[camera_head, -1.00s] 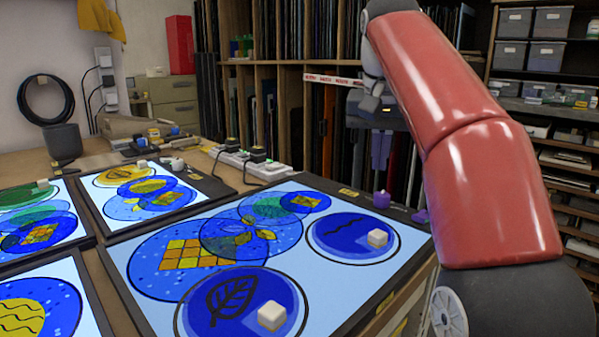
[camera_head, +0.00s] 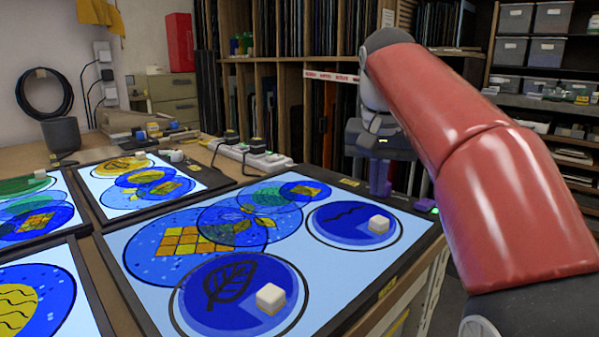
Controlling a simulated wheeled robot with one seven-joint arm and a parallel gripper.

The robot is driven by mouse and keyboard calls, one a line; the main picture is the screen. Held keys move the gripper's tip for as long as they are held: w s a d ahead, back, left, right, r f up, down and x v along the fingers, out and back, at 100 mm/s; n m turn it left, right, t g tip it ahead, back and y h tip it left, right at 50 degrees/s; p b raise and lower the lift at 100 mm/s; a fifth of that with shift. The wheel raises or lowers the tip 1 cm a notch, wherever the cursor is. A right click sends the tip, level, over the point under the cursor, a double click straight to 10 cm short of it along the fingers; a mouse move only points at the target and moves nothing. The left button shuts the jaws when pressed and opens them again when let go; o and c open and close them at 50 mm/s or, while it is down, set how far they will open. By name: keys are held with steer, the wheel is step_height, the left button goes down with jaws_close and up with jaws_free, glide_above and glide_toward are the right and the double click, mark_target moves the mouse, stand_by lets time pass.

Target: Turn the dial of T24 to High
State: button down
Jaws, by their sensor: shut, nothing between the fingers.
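My gripper (camera_head: 380,187) is shut and points down at the back right edge of the large light table (camera_head: 412,206). Its purple fingers sit over the spot on the dark frame where a purple knob stood, and that knob is now hidden behind or under them. I cannot tell whether they touch it. A second purple knob (camera_head: 424,206) shows on the frame to the right, with a small green spot beside it. A yellow label (camera_head: 349,183) lies on the frame left of my fingers. Its text is too small to read, so I cannot tell which dial is T24's.
The lit table carries blue painted glass discs and two white blocks, one near (camera_head: 270,298) and one farther back (camera_head: 378,224). Other lit panels lie left. A white power strip (camera_head: 250,158) lies behind the table. Shelves stand behind my arm.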

steer(key=shift+w+d, duration=0.15)
steer(key=shift+w, duration=0.05)
stand_by(0.5)
steer(key=shift+s+d+r+p, duration=0.1)
steer(key=shift+s+d+p, duration=0.15)
steer(key=shift+d+p, duration=0.6)
steer(key=shift+a, duration=0.35)
steer(key=shift+s+a, duration=0.1)
steer(key=shift+s, duration=0.25)
step_height(320, 180, up, 6)
steer(key=shift+f+p, duration=0.1)
steer(key=shift+p, duration=0.2)
